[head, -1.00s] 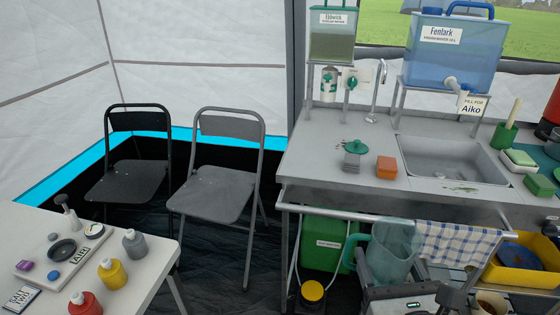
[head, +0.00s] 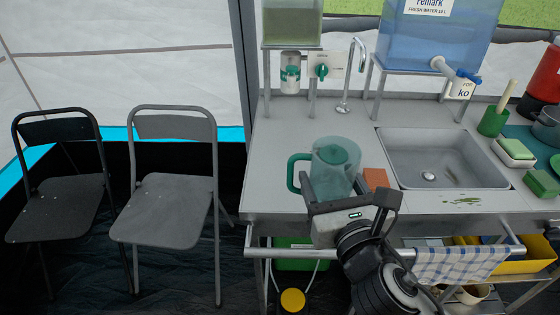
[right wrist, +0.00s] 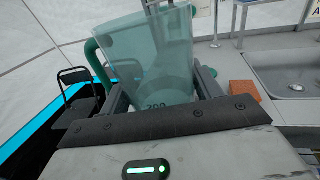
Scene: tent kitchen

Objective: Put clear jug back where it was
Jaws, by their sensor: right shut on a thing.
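The clear jug (head: 330,172), bluish and see-through with a green handle on its left, is in my right gripper (head: 334,192) at the counter's front left part. In the right wrist view the jug (right wrist: 150,55) stands between the two fingers (right wrist: 158,95), which are shut on it, and it looks slightly tilted there. I cannot tell whether its base touches the counter (head: 270,150). A green-topped object shows through the jug. My left gripper is not in view.
An orange block (head: 376,178) lies just right of the jug. The sink (head: 440,150) is further right. A checked towel (head: 455,263) hangs on the front rail. The counter's left part is clear.

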